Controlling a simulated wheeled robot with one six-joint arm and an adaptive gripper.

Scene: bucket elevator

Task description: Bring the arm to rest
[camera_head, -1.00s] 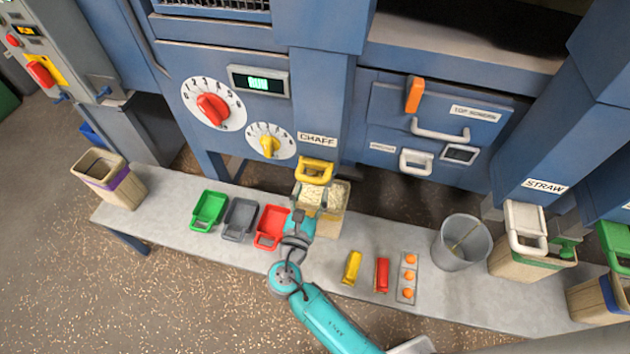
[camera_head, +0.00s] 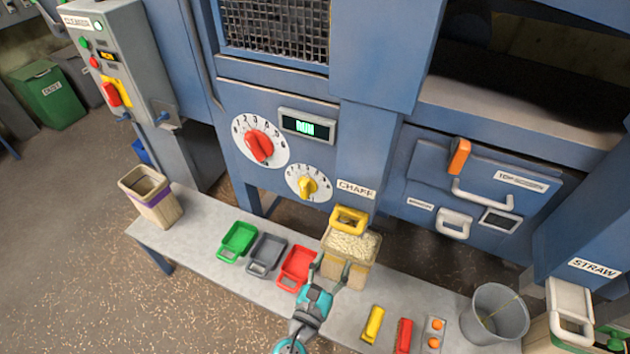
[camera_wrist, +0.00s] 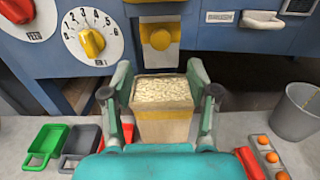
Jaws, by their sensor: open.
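My gripper (camera_head: 336,271) is open, on the near side of the bin of pale chaff (camera_head: 350,262) under the yellow chaff spout (camera_head: 349,221). In the wrist view my gripper (camera_wrist: 161,76) has its fingers spread, one to each side of the bin (camera_wrist: 164,128) in the picture. Nothing is held between them. Whether either finger touches the bin cannot be told. The bin stands upright and full to near its rim.
Green (camera_head: 238,240), grey (camera_head: 266,254) and red trays (camera_head: 296,268) lie left of the gripper on the grey bench (camera_head: 190,245). A yellow block (camera_head: 373,325), a red block (camera_head: 403,335) and a grey bucket (camera_head: 494,315) are to the right. The blue machine stands behind.

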